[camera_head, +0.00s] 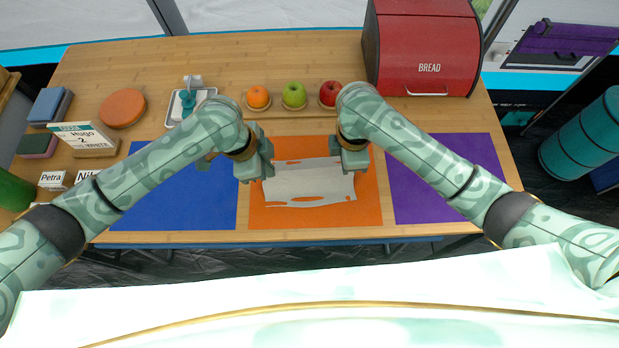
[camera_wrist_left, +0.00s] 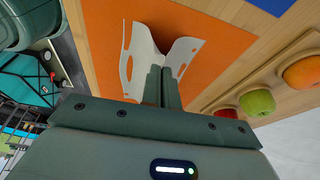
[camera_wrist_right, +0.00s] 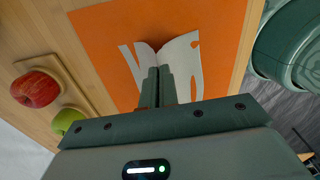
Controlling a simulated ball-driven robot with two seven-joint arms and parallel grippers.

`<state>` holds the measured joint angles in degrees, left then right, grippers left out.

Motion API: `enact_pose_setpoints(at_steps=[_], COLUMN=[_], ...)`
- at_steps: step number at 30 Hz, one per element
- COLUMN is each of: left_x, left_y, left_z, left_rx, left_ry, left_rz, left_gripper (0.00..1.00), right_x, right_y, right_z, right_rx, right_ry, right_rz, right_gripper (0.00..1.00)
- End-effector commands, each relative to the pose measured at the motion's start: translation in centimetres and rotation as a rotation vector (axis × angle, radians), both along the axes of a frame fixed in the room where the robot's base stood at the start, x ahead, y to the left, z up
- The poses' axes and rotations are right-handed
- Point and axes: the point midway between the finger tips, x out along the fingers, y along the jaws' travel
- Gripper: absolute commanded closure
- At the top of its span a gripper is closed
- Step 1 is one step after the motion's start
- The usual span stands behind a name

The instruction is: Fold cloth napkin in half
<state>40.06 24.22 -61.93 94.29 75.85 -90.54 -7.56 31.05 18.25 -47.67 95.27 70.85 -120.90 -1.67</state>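The cloth napkin (camera_head: 310,184) is white-grey and lies on the orange mat (camera_head: 262,217). Its outline is uneven, with orange showing through gaps near its far and near edges. My left gripper (camera_head: 264,170) is at the napkin's left side and my right gripper (camera_head: 350,162) is at its far right. In the left wrist view the fingers (camera_wrist_left: 164,70) are together, and the napkin (camera_wrist_left: 142,55) draws in to a raised pinch between them. The right wrist view shows the same pinch of napkin (camera_wrist_right: 182,55) at the closed fingers (camera_wrist_right: 158,70).
A blue mat (camera_head: 190,205) lies left of the orange one and a purple mat (camera_head: 430,180) right. Behind are an orange (camera_head: 258,97), a green apple (camera_head: 294,94) and a red apple (camera_head: 329,93) on a wooden holder. A red bread box (camera_head: 425,45) stands at the back right.

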Motion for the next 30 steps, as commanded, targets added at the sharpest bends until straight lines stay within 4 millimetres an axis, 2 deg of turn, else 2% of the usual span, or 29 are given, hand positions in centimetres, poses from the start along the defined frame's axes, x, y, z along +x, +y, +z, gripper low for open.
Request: enact_pose_setpoints(at_steps=[9, 13, 20, 24, 30], left_x=[0.0, 0.1, 0.3, 0.2, 0.1], left_y=[0.0, -0.3, -1.3, -0.9, -1.0], left_z=[0.2, 0.9, 4.4, 6.9, 8.5], left_rx=[0.002, 0.041, 0.317, 0.304, 0.302], left_ry=[-0.001, 0.004, 0.025, 0.03, 0.033], left_rz=[0.0, -0.002, 0.001, 0.006, 0.006], left_gripper=[1.0, 1.0, 1.0, 1.0, 1.0], right_x=[0.0, 0.0, 0.2, 0.2, 0.2], right_y=[0.0, 0.0, 0.0, 0.1, 0.1], right_z=[0.2, 0.9, 4.4, 7.1, 8.8], right_rx=[0.0, -0.001, -0.001, -0.001, -0.001], right_ry=[-0.001, 0.002, 0.029, 0.027, 0.03], right_rz=[0.0, 0.0, -0.001, 0.0, 0.0], right_gripper=[1.0, 1.0, 1.0, 1.0, 1.0])
